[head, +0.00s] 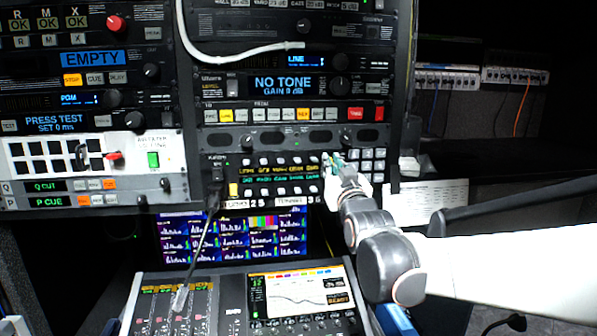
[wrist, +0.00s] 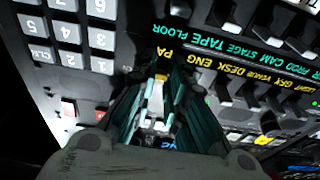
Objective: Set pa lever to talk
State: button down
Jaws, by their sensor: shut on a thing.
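The intercom panel (head: 282,172) has rows of small levers with yellow and green lit labels. In the wrist view the yellow PA label (wrist: 165,52) is at the end of its row, beside ENG. My gripper (head: 334,162) is at the right end of the lever rows in the head view. In the wrist view my gripper (wrist: 160,88) has its dark green fingers closed around the PA lever (wrist: 160,77), just by that label. The fingers hide most of the lever, so I cannot tell its position.
A numbered keypad (wrist: 75,38) is close beside the fingers. More levers, such as the one by DESK (wrist: 224,95), stand close on the other side. Below the panel are a screen (head: 180,238) and a mixing console (head: 300,292).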

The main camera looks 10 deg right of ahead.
jog(key=c, duration=1.9)
grip_release()
jog(key=shift+s, duration=0.15)
jog(key=s+f, duration=0.2)
jog(key=s, duration=0.9)
jog(key=shift+s, duration=0.3)
jog(key=shift+f, duration=0.2)
jog(key=s+f+g+b, duration=0.4)
jog(key=s+f, duration=0.3)
jog(key=f, duration=0.6)
jog(key=s+f+g+b, duration=0.4)
jog(key=s+f+b, duration=0.3)
jog(key=f, duration=0.6)
jog(key=s+f+g+b, duration=0.5)
jog(key=s+f, duration=0.3)
jog(key=f, duration=0.4)
jog(key=shift+s+f+b, duration=0.25)
jog(key=shift+f+b, duration=0.15)
jog(key=shift+b, duration=0.2)
